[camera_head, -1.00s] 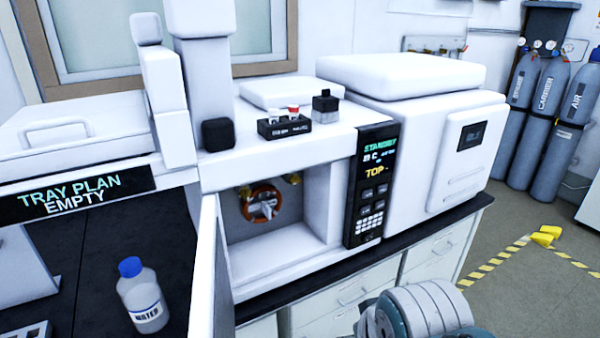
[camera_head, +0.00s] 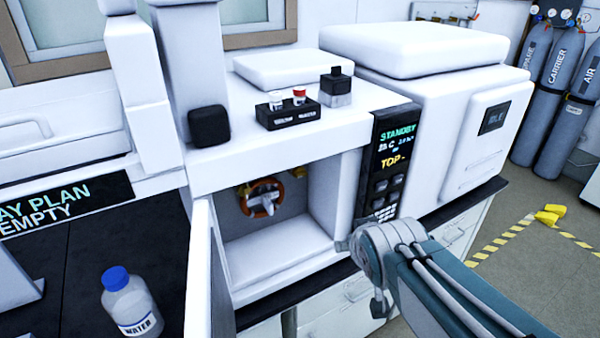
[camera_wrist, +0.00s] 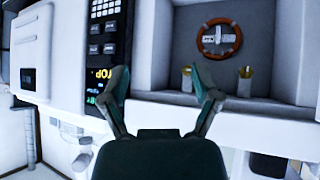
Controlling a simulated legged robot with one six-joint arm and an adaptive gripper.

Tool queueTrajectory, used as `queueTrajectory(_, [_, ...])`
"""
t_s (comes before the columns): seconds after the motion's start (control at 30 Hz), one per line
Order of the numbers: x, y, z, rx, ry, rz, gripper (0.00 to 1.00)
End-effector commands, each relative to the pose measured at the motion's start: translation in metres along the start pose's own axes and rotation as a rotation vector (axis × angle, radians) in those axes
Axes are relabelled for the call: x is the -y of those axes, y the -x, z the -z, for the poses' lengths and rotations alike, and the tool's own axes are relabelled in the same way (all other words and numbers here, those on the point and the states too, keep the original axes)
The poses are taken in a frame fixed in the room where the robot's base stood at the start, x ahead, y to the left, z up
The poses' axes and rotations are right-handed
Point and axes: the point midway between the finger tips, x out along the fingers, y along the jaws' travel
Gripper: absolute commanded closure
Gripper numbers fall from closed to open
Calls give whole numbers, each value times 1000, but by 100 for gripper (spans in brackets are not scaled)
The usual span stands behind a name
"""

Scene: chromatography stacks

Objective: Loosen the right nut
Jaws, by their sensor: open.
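Two small brass-coloured nuts show high on the back wall inside the open recess of the white instrument. In the head view the right nut (camera_head: 297,171) is partly shaded under the recess top, and the left nut (camera_head: 243,190) is beside the orange ring. The wrist view is upside down, so the right nut (camera_wrist: 187,79) shows left of the left nut (camera_wrist: 245,73). My gripper (camera_wrist: 158,72) is open and empty, its two fingers spread, apart from both nuts and outside the recess. One fingertip overlaps the right nut's side of the picture.
An orange ring with a pale hub (camera_head: 262,197) sits on the recess's back wall. The keypad panel (camera_head: 389,165) flanks the opening. An open white door (camera_head: 200,270) stands at left. A black vial rack (camera_head: 288,115) is on top. A water bottle (camera_head: 132,302) stands left.

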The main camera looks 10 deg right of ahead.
Motion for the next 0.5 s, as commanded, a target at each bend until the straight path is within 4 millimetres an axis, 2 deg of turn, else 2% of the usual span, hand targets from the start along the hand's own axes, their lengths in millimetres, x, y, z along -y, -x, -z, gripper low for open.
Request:
queueTrajectory(0.3, [-10, -52, 44, -211, 36, -4, 20])
queueTrajectory(0.5, [-8, -90, 71, -399, 70, 62, 20])
